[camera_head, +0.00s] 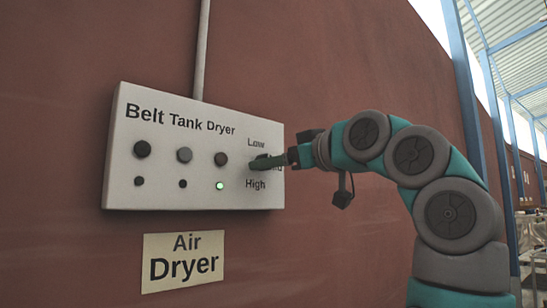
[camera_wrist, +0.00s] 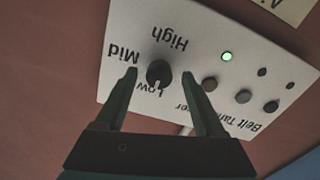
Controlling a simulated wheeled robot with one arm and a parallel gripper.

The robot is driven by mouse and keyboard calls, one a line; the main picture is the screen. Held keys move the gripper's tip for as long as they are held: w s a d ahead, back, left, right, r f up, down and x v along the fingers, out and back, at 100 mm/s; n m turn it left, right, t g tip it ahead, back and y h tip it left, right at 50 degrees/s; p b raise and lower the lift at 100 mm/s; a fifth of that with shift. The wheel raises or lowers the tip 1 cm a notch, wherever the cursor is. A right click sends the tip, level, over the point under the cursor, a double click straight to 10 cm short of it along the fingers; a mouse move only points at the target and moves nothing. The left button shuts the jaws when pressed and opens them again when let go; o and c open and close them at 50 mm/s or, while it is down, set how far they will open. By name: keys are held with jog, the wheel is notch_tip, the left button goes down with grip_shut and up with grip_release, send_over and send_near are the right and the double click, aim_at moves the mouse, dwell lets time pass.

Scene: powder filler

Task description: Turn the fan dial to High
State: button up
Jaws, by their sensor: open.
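The fan dial (camera_wrist: 158,73) is a round dark knob on the white control panel (camera_head: 230,130), surrounded by the printed labels Low, Mid and High. In the wrist view the picture is turned, with High at the top, Mid at the left and Low below the dial. I cannot tell which label the dial points to. My gripper (camera_wrist: 159,77) is open, with one fingertip on each side of the dial; I cannot tell whether they touch it. In the head view my gripper (camera_head: 265,161) hides the dial and most of the Mid label.
Several dark buttons stand left of the dial in the head view, with a lit green lamp (camera_head: 220,186) below the nearest one. An Air Dryer sign (camera_head: 183,261) is on the red wall below the panel. A pipe (camera_head: 202,50) rises above the panel.

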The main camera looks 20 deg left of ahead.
jog(key=shift+w+a, duration=0.1)
grip_shut()
dwell(0.6)
